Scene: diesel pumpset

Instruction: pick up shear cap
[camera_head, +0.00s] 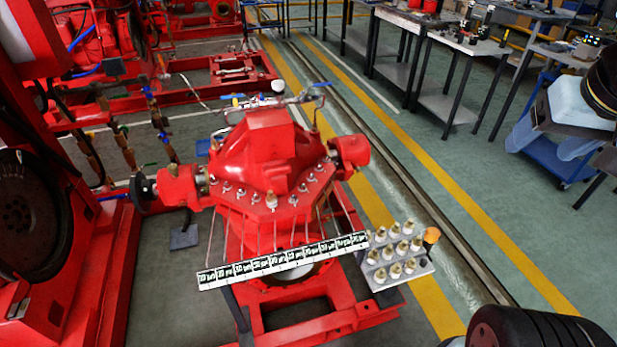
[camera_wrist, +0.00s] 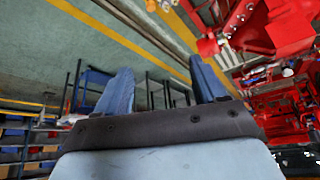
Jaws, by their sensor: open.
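Several small caps with pale tops and brass-coloured parts (camera_head: 396,253) stand in rows on a light grey holder (camera_head: 386,283) at the right front of the red pump. I cannot tell which of them is the shear cap. My gripper (camera_head: 541,150) is at the right edge of the head view, high and well to the right of the holder. Its two blue fingers are spread apart and empty in the wrist view (camera_wrist: 160,85).
The red pump (camera_head: 265,150) fills the middle of the head view. A strip of printed markers (camera_head: 283,262) runs along its front, left of the holder. An orange-topped item (camera_head: 431,236) stands at the holder's right edge. Workbenches (camera_head: 440,35) stand behind; green floor lies between.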

